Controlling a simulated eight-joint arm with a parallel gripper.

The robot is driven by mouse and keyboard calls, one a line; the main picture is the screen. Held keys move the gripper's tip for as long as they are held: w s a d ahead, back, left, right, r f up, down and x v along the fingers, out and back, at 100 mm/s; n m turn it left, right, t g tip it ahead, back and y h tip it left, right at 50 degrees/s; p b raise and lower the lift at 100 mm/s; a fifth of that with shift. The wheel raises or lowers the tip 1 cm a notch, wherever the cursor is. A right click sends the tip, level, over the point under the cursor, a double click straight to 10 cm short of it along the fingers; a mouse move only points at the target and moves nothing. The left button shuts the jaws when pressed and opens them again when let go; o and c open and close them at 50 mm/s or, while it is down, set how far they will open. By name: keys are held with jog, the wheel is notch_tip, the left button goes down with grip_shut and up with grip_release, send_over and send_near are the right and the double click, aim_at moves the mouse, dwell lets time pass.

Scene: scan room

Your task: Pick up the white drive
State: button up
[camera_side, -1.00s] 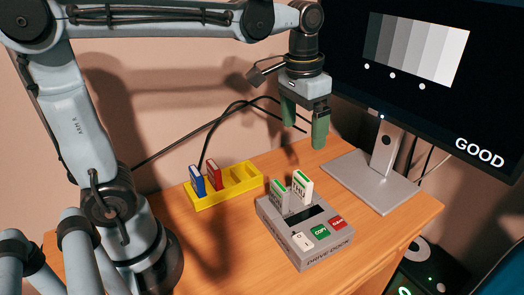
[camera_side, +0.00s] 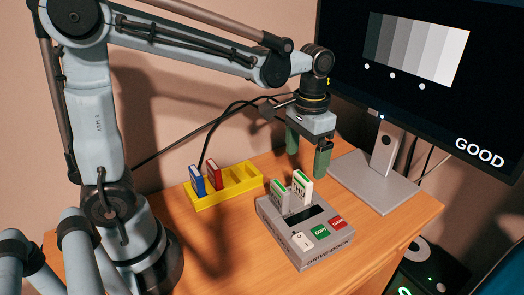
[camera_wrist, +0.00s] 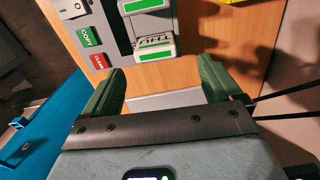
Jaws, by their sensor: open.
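The white drive (camera_side: 302,187) stands upright in a slot of the grey drive dock (camera_side: 318,262), with a green label strip on its top. A greyer drive (camera_side: 279,197) stands in the slot to its left. My gripper (camera_side: 307,157) is open and empty, with green fingers pointing down, a little above and behind the white drive. In the wrist view, the white drive (camera_wrist: 156,52) shows just beyond the gap between my open fingers (camera_wrist: 161,76). The fingers do not appear to touch it.
A yellow rack (camera_side: 232,187) holds a blue drive (camera_side: 197,181) and a red drive (camera_side: 213,174); its right slots look empty. A monitor stand (camera_side: 370,180) is close to the right of my gripper. Black cables (camera_side: 212,135) run behind. The table front is clear.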

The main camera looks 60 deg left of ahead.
aim_at(303, 176)
jog(key=shift+s+d+f, duration=0.15)
jog(key=shift+f, duration=1)
jog(key=shift+s+d+f, duration=0.1)
jog(key=shift+s+f, duration=0.05)
jog(key=shift+f, duration=1)
jog(key=c, duration=1.6)
jog(key=shift+o, duration=0.2)
jog(key=shift+r, duration=0.2)
